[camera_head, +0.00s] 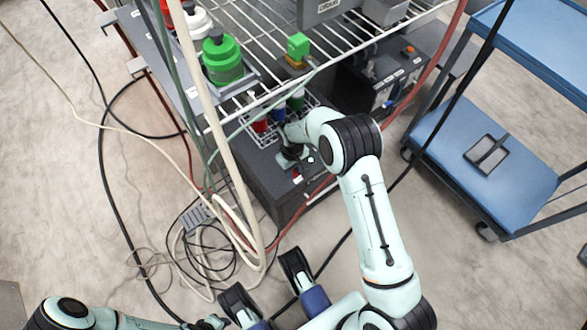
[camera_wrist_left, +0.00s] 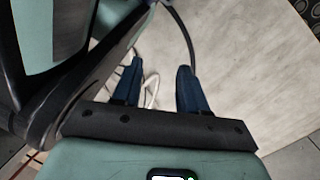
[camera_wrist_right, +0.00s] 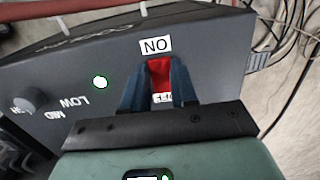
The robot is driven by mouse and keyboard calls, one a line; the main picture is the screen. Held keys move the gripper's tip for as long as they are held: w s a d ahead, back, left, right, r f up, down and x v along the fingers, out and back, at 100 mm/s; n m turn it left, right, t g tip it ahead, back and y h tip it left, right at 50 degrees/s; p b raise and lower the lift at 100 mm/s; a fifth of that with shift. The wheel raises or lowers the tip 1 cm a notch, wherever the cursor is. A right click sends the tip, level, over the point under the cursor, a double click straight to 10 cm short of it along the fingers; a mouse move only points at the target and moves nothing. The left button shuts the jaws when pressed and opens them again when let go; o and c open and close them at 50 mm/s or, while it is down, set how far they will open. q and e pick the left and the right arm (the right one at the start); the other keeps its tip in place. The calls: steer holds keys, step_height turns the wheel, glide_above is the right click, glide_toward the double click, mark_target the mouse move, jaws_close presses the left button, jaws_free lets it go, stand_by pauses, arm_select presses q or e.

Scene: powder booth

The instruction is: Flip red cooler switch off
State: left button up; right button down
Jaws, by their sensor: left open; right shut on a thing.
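The red switch (camera_wrist_right: 159,75) sits on the dark grey panel of the cooler (camera_wrist_right: 215,62). An "ON" label (camera_wrist_right: 155,45) shows upside down at one end of it, and a second label at the other end is partly hidden. My right gripper (camera_wrist_right: 158,82) is shut on the switch, a blue finger on each side. In the head view my right gripper (camera_head: 293,158) reaches down to the cooler box (camera_head: 262,178) under the wire rack. My left gripper (camera_wrist_left: 160,82) is open and empty above the floor, away from the cooler.
A knob (camera_wrist_right: 28,101) with MID and LOW marks is on the same panel. A wire rack (camera_head: 262,48) with a green-lidded jar (camera_head: 222,58) stands over the cooler. Hoses and cables (camera_head: 210,240) lie left. A blue cart (camera_head: 485,165) stands right.

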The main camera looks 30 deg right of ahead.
steer(key=shift+w+f+g+b, duration=0.1)
steer(key=shift+w+g+b, duration=0.2)
steer(key=shift+g+b, duration=0.45)
steer(key=shift+g, duration=0.45)
arm_select(q)
steer(key=s, duration=0.1)
steer(key=s+f+g, duration=0.1)
steer(key=s, duration=0.1)
steer(key=shift+a+f, duration=0.2)
arm_select(e)
steer(key=c, duration=0.9)
jaws_free()
steer(key=shift+r, duration=0.25)
arm_select(q)
steer(key=w+r+t+p, duration=0.2)
steer(key=w+r+p, duration=0.1)
steer(key=w, duration=0.3)
steer(key=shift+d+r, duration=0.15)
steer(key=shift+d, duration=0.25)
arm_select(e)
steer(key=v, duration=1.3)
steer(key=shift+a, duration=0.15)
